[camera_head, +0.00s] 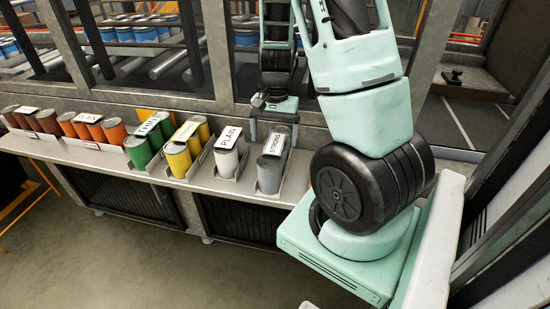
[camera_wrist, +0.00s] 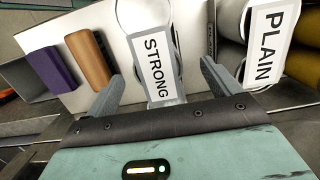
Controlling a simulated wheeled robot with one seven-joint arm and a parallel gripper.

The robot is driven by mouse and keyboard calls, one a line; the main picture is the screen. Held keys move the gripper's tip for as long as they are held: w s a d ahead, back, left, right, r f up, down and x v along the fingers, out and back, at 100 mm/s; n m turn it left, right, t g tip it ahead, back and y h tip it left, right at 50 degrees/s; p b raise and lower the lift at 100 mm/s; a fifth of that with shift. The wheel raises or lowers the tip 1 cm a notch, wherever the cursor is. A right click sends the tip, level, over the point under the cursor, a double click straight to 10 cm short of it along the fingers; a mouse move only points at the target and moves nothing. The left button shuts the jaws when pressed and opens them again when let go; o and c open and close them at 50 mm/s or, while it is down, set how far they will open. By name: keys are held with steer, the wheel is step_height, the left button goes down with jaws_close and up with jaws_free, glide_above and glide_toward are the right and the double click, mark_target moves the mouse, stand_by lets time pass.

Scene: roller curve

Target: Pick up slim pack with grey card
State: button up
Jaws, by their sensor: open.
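A grey container (camera_head: 269,176) with a white card (camera_head: 274,145) reading STRONG stands near the right end of the visible ledge row in the head view. In the wrist view the STRONG card (camera_wrist: 159,67) is between my fingers, with the pale container behind it. My gripper (camera_head: 272,138) is open above this container; its fingers also show in the wrist view (camera_wrist: 163,86), apart on both sides of the card. A brown slim block (camera_wrist: 88,60) and a purple one (camera_wrist: 50,70) lie left of the fingers. I cannot tell which item is the slim pack with grey card.
A white container (camera_head: 227,161) marked PLAIN stands close beside the STRONG one. Yellow (camera_head: 178,160), green (camera_head: 138,153), orange (camera_head: 114,131) and brown containers follow leftward along the ledge (camera_head: 215,185). A window frame rises behind. Open floor (camera_head: 110,250) lies in front.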

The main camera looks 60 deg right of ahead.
mark_target(275, 144)
steer(key=shift+s+a+f+p, duration=0.1)
steer(key=shift+s+f+p, duration=0.1)
steer(key=shift+f, duration=1.4)
steer(key=shift+s+a+f+p, duration=0.1)
steer(key=shift+f+p, duration=0.05)
steer(key=shift+f, duration=1.45)
steer(key=shift+d, duration=0.1)
steer(key=c, duration=1.8)
steer(key=shift+r, duration=0.1)
steer(key=shift+c, duration=0.2)
